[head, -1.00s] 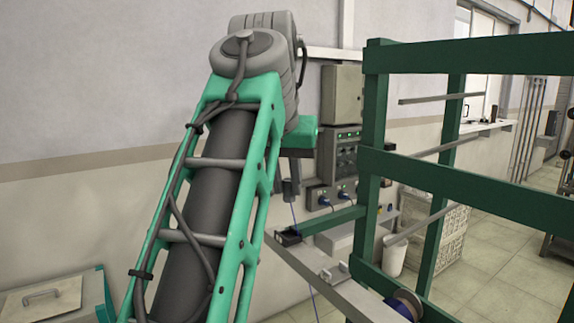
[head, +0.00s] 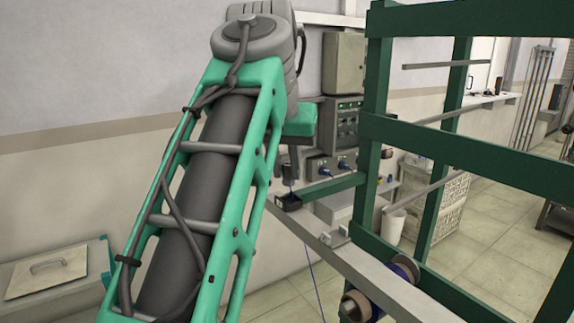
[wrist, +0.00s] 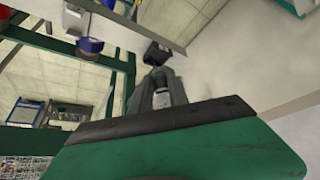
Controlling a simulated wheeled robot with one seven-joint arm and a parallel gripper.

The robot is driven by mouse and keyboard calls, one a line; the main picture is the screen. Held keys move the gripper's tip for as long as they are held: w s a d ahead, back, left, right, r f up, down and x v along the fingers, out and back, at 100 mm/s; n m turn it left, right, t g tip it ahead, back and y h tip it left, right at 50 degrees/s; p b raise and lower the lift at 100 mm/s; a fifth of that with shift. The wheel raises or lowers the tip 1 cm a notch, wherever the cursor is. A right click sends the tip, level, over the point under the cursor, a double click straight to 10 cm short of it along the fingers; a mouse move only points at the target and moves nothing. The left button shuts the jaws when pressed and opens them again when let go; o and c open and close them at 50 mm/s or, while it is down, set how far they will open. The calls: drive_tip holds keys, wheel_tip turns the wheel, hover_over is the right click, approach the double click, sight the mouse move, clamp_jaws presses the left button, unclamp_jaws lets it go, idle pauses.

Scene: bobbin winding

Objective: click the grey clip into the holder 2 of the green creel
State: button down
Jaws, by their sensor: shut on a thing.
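My gripper (wrist: 160,90) is shut on a small light grey piece (wrist: 161,99), seemingly the grey clip, mostly hidden between the fingers. In the head view my gripper (head: 291,170) points down just above a black block (head: 288,202) at the rail's far end. The block, perhaps holder 2, also shows beyond my fingertips in the wrist view (wrist: 157,53). Whether clip and block touch, I cannot tell. The green creel (head: 375,130) stands to the right. A thin blue thread (head: 316,285) hangs below the rail.
A grey rail (head: 350,262) with small light fittings (head: 325,238) runs along the creel. A green bar (head: 333,187) reaches from the creel towards the block. A control panel (head: 345,125) is on the wall behind.

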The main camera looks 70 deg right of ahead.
drive_tip(key=shift+f, duration=0.2)
drive_tip(key=shift+f+b, duration=1.75)
drive_tip(key=shift+b, duration=0.1)
drive_tip(key=c, duration=1.2)
unclamp_jaws()
drive_tip(key=shift+a+r, duration=0.1)
drive_tip(key=p+v, duration=0.1)
drive_tip(key=v, duration=0.6)
drive_tip(key=shift+a+r, duration=0.15)
drive_tip(key=shift+r, duration=0.15)
